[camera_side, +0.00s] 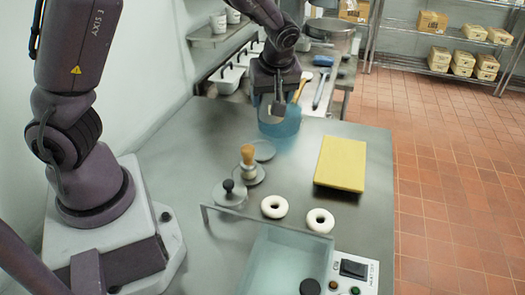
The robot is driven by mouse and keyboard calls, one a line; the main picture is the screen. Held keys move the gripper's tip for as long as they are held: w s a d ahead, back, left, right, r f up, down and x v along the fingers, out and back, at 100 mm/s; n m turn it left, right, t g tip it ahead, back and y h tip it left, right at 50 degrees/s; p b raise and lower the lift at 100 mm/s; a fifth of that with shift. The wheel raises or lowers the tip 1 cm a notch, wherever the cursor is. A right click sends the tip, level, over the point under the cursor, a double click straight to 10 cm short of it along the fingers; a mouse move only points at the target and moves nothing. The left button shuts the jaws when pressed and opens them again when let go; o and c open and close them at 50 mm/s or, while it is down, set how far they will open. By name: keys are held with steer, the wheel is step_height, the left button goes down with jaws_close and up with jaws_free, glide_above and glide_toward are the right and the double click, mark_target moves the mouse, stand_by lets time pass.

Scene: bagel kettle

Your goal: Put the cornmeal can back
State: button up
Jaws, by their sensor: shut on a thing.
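My gripper (279,108) is at the far end of the steel table, pointing down over a blue, translucent-looking round tub (291,128). It is shut on a small, pale thing, which looks to be the cornmeal can. The fingers hide most of it, and I cannot tell if it touches the tub.
A wooden-handled tool (248,156) and a black-knobbed round piece (228,193) stand on the left. Two white bagels (274,206) lie behind the water tank (285,262). A yellow board (341,161) lies right. Long-handled tools (322,90) lie beyond the tub.

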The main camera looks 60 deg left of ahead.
steer(key=s+a+f+n+g, duration=0.1)
steer(key=s+a+f+n, duration=0.25)
steer(key=s, duration=0.75)
steer(key=shift+m, duration=0.35)
steer(key=w+a+f, duration=0.2)
steer(key=w+f, duration=0.1)
steer(key=w, duration=0.1)
steer(key=w+a+f, duration=0.1)
steer(key=w+f, duration=0.2)
steer(key=w, duration=0.1)
steer(key=w+a+f, duration=0.2)
steer(key=w+f, duration=0.1)
steer(key=w, duration=0.1)
steer(key=shift+a+f, duration=0.3)
steer(key=shift+a, duration=0.05)
steer(key=shift+w+a+f, duration=0.2)
steer(key=shift+w+f, duration=0.15)
steer(key=shift+f, duration=0.2)
steer(key=shift+w+f, duration=0.15)
steer(key=shift+f, duration=1.45)
steer(key=o, duration=1.1)
steer(key=shift+f, duration=0.15)
